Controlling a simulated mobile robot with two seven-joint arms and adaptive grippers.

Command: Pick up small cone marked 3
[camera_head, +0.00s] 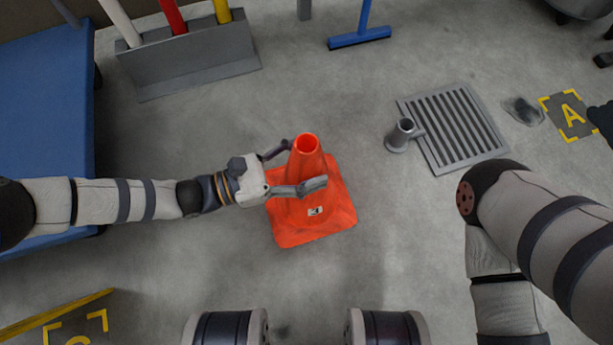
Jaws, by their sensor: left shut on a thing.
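One orange cone (312,221) with a square base is upright in the middle of the view, its open top facing me. A small white label with a dark mark (315,211) is on its near side, too small to read surely. My left gripper (304,168) reaches in from the left, with one finger on the far side and one on the near side of the cone's upper body. It is shut on the cone. I cannot tell whether the base touches the floor. My right arm is at the right; its gripper is out of view.
A blue bench (44,120) stands at the left. A grey rack (190,62) holds white, red and yellow poles at the back. A blue broom (360,38), a grey pipe stub (404,132) and a floor grate (453,127) lie beyond. A yellow-marked A square (570,114) is far right.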

